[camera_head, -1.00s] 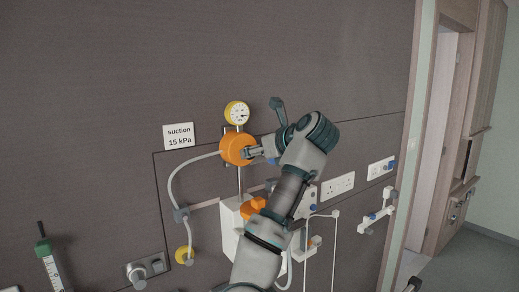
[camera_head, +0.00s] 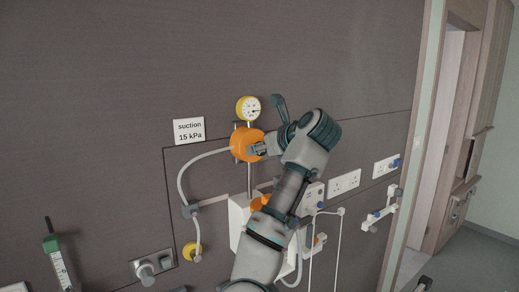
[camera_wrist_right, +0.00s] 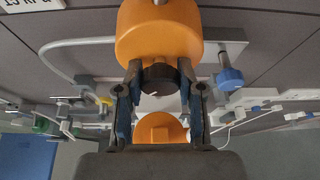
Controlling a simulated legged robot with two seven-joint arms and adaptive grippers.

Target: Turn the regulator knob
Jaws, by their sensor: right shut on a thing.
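The suction regulator is an orange round body (camera_head: 245,144) on the wall, with a yellow-rimmed dial gauge (camera_head: 249,108) above it. In the right wrist view the orange body (camera_wrist_right: 158,32) fills the top middle, and a dark knob (camera_wrist_right: 160,78) with a small white mark sticks out of it. My right gripper (camera_wrist_right: 158,92) has its fingers on both sides of this knob and is shut on it. In the head view my right gripper (camera_head: 262,149) reaches the regulator's front from the right, and the knob is mostly hidden. My left gripper is not in view.
A sign (camera_head: 189,131) reading "suction 15 kPa" is left of the gauge. A grey hose (camera_head: 181,180) loops down to a yellow fitting (camera_head: 191,251). Wall sockets (camera_head: 344,182) and a rail holder (camera_head: 379,213) are to the right. A green-topped flowmeter (camera_head: 57,262) is at lower left.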

